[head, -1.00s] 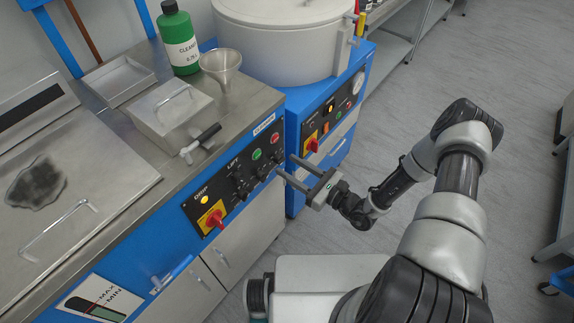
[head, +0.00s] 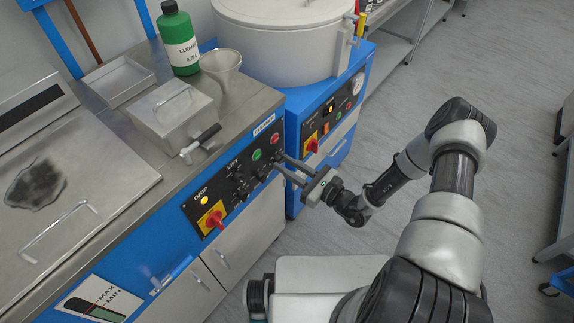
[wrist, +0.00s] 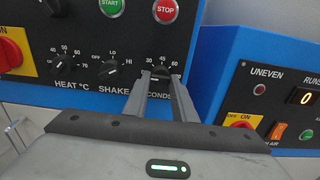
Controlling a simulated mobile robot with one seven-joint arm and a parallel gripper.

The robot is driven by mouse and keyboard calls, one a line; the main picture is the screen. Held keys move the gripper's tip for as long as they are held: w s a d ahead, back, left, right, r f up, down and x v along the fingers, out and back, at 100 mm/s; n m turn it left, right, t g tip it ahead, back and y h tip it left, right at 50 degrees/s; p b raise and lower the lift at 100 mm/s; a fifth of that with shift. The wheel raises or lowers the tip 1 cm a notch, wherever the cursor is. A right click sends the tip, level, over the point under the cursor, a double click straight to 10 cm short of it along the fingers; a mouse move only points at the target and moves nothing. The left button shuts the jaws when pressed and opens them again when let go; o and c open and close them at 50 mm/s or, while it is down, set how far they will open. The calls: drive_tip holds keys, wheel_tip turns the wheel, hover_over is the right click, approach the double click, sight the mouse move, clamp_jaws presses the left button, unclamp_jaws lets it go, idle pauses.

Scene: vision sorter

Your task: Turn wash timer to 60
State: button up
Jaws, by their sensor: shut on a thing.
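The wash timer is the black knob (wrist: 159,71) marked SECONDS, with 30, 45 and 60 printed above it, at the right end of the control panel (head: 228,190). My gripper (head: 278,161) reaches the panel's right end, below the red button. In the wrist view my gripper (wrist: 160,76) has one finger on each side of the timer knob and is shut on it. The fingers hide part of the knob and the label, and I cannot tell where its pointer stands.
Left of the timer are the SHAKE knob (wrist: 110,70) and the HEAT knob (wrist: 66,66). The green START button (wrist: 111,7) and red STOP button (wrist: 165,10) sit above. A second blue machine (head: 325,125) stands close on the right.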

drive_tip(key=m, duration=1)
drive_tip(key=m+b, duration=0.1)
drive_tip(key=m, duration=0.9)
drive_tip(key=shift+s+a+r, duration=0.15)
drive_tip(key=shift+s+r, duration=0.05)
drive_tip(key=m, duration=0.6)
drive_tip(key=shift+r+m, duration=0.15)
drive_tip(key=shift+m, duration=0.15)
drive_tip(key=o, duration=1)
drive_tip(key=shift+o, duration=0.2)
